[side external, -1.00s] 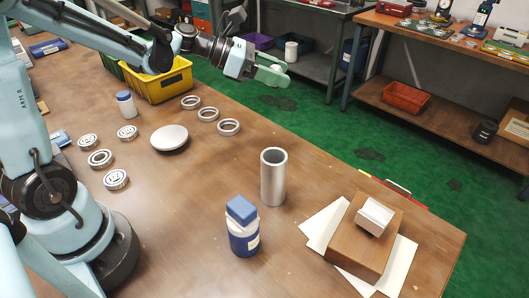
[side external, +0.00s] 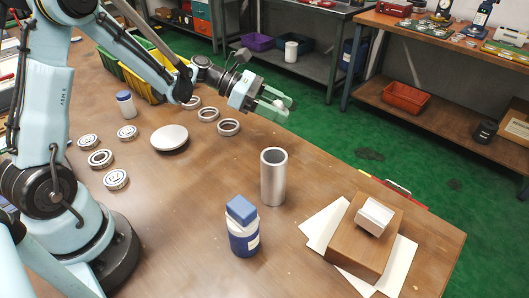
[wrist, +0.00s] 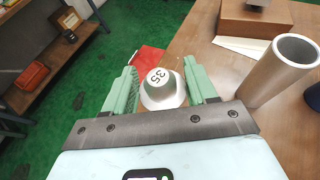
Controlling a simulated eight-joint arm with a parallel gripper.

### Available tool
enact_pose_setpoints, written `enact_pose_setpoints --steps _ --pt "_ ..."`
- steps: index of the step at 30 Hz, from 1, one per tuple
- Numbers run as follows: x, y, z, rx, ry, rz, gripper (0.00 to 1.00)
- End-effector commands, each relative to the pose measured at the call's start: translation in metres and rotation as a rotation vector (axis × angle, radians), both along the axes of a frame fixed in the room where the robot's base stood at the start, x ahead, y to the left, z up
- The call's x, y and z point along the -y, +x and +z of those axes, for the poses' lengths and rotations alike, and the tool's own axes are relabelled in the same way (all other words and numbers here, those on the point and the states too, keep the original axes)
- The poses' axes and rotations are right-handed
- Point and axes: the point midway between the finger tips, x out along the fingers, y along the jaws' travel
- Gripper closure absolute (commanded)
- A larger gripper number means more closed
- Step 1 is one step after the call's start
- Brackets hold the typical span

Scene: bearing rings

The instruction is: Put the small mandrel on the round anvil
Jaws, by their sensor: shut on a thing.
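My gripper (side external: 276,108) is shut on the small mandrel, a pale grey stepped piece (wrist: 162,82) marked "35" on its end. The wrist view shows it between the two green fingers; in the side view it is mostly hidden by them. My gripper holds it in the air near the far edge of the bench.
An upright metal tube (side external: 273,178) stands right of the anvil, with a blue-capped bottle (side external: 243,228) in front. Several bearing rings (side external: 228,127) lie around the anvil. A wooden block (side external: 358,246) is at right and a yellow bin (side external: 148,88) at the back.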

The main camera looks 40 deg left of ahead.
Motion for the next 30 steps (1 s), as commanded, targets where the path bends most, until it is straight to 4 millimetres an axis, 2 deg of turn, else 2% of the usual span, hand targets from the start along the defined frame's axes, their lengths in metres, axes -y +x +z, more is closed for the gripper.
enact_pose_setpoints --steps 9,17,24,30 --pt "0.000 0.001 -0.044 0.000 -0.001 0.001 0.88" --pt "0.000 0.000 -0.060 0.000 -0.001 0.001 0.88" --pt "0.000 0.000 -0.086 0.000 -0.001 0.001 0.88" --pt "0.000 0.000 -0.092 0.000 -0.001 0.001 0.88"
